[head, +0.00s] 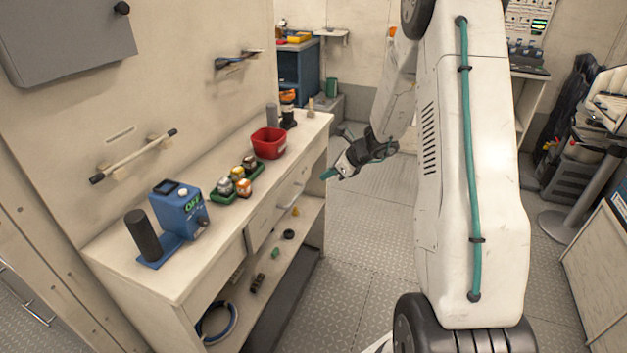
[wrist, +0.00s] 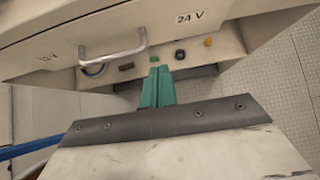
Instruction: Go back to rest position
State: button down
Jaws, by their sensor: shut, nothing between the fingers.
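My gripper (head: 328,174) hangs in free air in front of the bench, near the right end of its drawer front. In the wrist view its two green fingers (wrist: 157,88) lie side by side, shut with nothing between them. The fingers point toward the bench's drawer front and open lower shelf. My white arm fills the right middle of the head view and hides part of the floor and back wall.
The bench (head: 110,255) holds a blue device (head: 180,212), green trays with several small items, and a red bin (head: 268,142). A drawer handle (wrist: 112,50) stands out near the fingers. Small parts lie on the lower shelf. The metal floor (head: 350,270) before the bench is clear.

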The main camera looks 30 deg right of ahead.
jog(key=v, duration=0.4)
jog(key=shift+s+d, duration=0.1)
jog(key=shift+s, duration=0.05)
jog(key=s+a+r+n+g+h, duration=0.1)
jog(key=s+a+r+n+g, duration=0.1)
jog(key=s+a+r+n, duration=0.4)
jog(key=s+a+r+n+g+h, duration=0.2)
jog(key=s+a+r+n, duration=0.5)
jog(key=s+n, duration=0.6)
jog(key=s+a+r+n+g+h, duration=0.1)
jog(key=s+a+r+n, duration=0.6)
jog(key=s, duration=0.9)
jog(key=a+n+h, duration=0.1)
jog(key=a+n, duration=0.1)
jog(key=shift+r+n+g, duration=0.15)
jog(key=shift+n+g, duration=0.25)
